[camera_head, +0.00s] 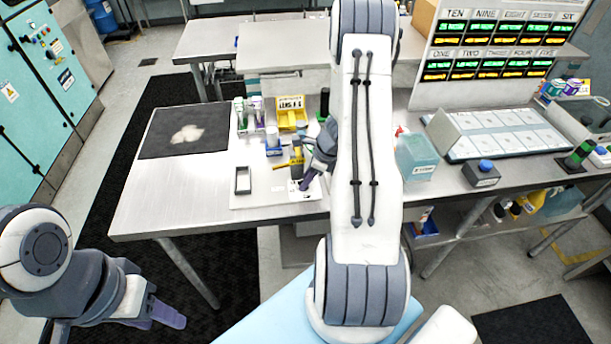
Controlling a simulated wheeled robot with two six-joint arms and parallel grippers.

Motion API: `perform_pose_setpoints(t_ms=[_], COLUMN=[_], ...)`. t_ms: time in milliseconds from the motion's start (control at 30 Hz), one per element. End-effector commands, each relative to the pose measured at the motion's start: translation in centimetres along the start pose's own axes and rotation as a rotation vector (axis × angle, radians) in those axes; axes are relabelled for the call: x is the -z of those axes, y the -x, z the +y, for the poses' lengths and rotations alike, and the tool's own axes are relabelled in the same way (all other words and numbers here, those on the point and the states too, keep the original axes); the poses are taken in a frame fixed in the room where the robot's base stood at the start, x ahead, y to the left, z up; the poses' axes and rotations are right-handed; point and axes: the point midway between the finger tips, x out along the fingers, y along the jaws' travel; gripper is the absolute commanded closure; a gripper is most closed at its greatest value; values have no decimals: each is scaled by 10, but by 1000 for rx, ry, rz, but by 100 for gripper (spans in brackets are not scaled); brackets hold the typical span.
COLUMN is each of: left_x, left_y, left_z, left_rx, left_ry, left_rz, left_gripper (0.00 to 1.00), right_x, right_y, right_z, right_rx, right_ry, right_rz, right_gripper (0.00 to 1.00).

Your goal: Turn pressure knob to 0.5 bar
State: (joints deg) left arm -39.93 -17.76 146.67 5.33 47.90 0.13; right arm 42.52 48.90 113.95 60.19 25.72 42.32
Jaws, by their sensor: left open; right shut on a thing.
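My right gripper (307,180) is over the white plate (260,200) on the steel table. Its purple fingers point down at a small pale panel (296,186) with dark marks. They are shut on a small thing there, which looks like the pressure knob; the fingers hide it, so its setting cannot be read. A yellow fixture (292,160) stands just left of the fingers. My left gripper (168,314) is open and empty at the lower left, off the table and far from the panel.
A black frame (243,180) lies on the plate. A dark mat (160,132), a yellow bin (291,113) and bottles (257,110) are further back. A clear blue box (416,157) stands right of my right arm, which hides the table's middle. The table's left front is clear.

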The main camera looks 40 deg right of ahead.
Motion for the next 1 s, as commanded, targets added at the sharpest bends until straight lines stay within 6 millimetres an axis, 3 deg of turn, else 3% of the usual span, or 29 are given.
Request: perform_pose_setpoints(t_ms=[267, 300, 333, 367, 800, 1000], left_x=[0, 0, 0, 0, 0, 0], left_y=[0, 0, 0, 0, 0, 11], left_z=[0, 0, 0, 0, 0, 1], left_rx=[0, 0, 0, 0, 0, 0], left_ry=[0, 0, 0, 0, 0, 0], left_rz=[0, 0, 0, 0, 0, 0], left_gripper=[50, 50, 50, 50, 50, 50], right_x=[-2, -2, -2, -2, -2, -5], right_y=[0, 0, 0, 0, 2, 14], right_z=[-1, -2, -2, -2, -4, -6], right_rx=[2, 2, 2, 2, 10, 12], right_ry=[4, 4, 4, 3, 2, 3], right_rz=[-4, -4, -4, -4, -2, -3], right_gripper=[100, 47, 36, 33, 33, 33])
